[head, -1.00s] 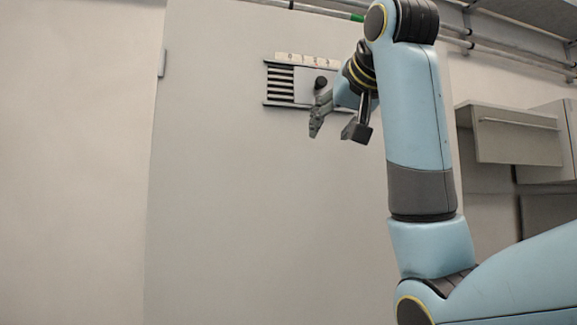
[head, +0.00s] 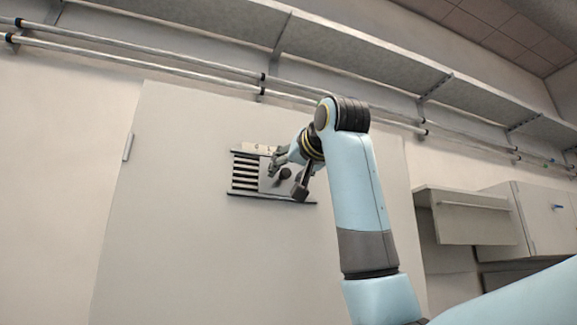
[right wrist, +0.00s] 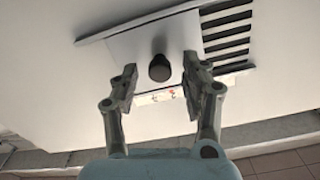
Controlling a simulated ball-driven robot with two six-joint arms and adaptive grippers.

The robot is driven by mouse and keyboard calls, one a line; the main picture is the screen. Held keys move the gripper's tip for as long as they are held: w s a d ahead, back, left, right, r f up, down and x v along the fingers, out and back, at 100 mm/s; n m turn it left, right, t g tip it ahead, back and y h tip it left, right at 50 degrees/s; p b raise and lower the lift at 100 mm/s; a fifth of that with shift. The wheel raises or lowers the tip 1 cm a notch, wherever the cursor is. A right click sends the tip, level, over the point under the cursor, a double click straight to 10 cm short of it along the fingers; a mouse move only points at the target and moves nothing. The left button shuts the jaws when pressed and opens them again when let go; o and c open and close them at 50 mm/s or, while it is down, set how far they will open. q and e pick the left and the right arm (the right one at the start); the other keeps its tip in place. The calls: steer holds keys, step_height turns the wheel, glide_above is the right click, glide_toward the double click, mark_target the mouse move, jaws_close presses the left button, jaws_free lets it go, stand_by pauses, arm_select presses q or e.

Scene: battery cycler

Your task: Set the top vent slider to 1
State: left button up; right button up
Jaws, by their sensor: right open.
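The vent slider plate (head: 270,184) with its dark round knob (head: 285,173) is on the vent in the upper part of the grey panel. Dark slats (head: 244,175) show to the left of the plate. A white number scale (head: 258,148) runs along the top, partly hidden by my gripper. My right gripper (head: 288,179) is open at the knob. In the right wrist view the knob (right wrist: 160,68) stands between the two open fingertips (right wrist: 159,77), with gaps on both sides. The scale (right wrist: 157,97) there is upside down and partly readable. My left gripper is not in view.
A wall cabinet (head: 470,215) stands to the right.

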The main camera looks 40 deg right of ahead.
steer(key=shift+w, duration=0.15)
steer(key=shift+c, duration=0.4)
jaws_close()
